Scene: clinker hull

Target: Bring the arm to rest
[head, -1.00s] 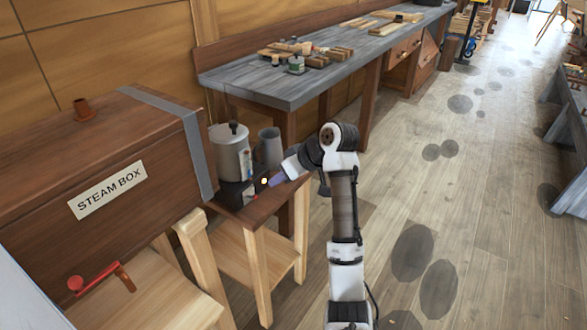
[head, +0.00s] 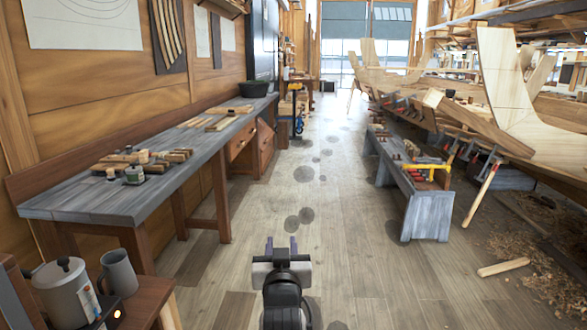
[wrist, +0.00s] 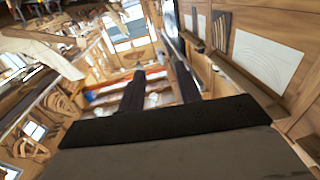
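My gripper (head: 281,246) is low in the middle of the head view, above the plank floor, with its two fingers apart and pointing away from me. In the wrist view my gripper (wrist: 160,88) shows two dark fingers spread with nothing between them. The fingers touch nothing. My arm is folded in close at the bottom of the head view, and most of its links are out of view.
A long workbench (head: 95,202) runs along the left wall. A kettle (head: 68,295) and a grey mug (head: 119,272) stand on a small table (head: 150,300) at lower left. A low grey bench (head: 428,215) and the hull stand right. The floor aisle (head: 325,170) between is clear.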

